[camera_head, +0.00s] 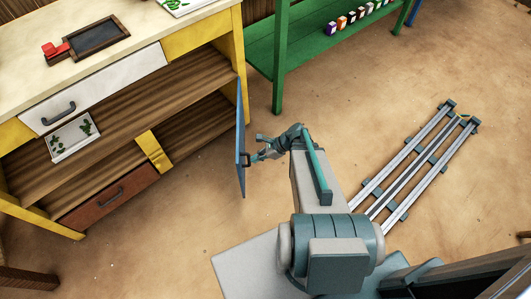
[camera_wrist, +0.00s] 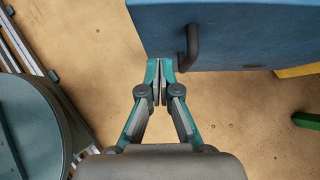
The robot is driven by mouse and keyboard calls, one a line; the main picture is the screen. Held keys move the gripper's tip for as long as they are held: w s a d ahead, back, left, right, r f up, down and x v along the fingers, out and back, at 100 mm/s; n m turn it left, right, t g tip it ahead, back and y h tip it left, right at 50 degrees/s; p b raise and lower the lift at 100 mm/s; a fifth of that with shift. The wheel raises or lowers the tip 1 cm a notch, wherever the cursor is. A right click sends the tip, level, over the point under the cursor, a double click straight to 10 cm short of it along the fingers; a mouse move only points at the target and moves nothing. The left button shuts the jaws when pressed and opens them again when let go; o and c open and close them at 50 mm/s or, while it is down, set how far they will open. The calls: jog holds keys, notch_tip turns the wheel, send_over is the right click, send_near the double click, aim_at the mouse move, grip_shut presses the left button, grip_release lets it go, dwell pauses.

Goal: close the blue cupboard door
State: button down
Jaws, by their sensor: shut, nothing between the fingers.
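The blue cupboard door (camera_head: 240,150) stands wide open, swung out from the right side of the yellow-framed cupboard (camera_head: 238,55). It is seen almost edge-on in the head view. A dark handle (camera_head: 246,160) sits on its right-hand face. My gripper (camera_head: 256,158) is at that face, close beside the handle. In the wrist view the door (camera_wrist: 240,30) fills the upper right, with its handle (camera_wrist: 190,48) just right of my fingertips (camera_wrist: 160,62). The fingers are shut with nothing between them. I cannot tell whether they touch the door or handle.
The cupboard's open shelves (camera_head: 190,120) hold a white tray with green pieces (camera_head: 73,137). A white drawer (camera_head: 95,88) and a red-brown drawer (camera_head: 108,199) look shut. A green shelf (camera_head: 320,50) stands behind. Floor rails (camera_head: 415,165) lie to the right. The floor before the cupboard is clear.

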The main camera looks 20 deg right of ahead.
jog(key=shift+w+a+f, duration=0.1)
jog(key=shift+w+a, duration=0.2)
jog(key=shift+a, duration=0.35)
jog(key=shift+w+a+f, duration=0.1)
jog(key=shift+w+a, duration=0.15)
jog(key=shift+a, duration=0.45)
jog(key=shift+w+a+f, duration=0.1)
jog(key=shift+w+a, duration=0.2)
jog(key=shift+a, duration=0.35)
jog(key=shift+r, duration=0.1)
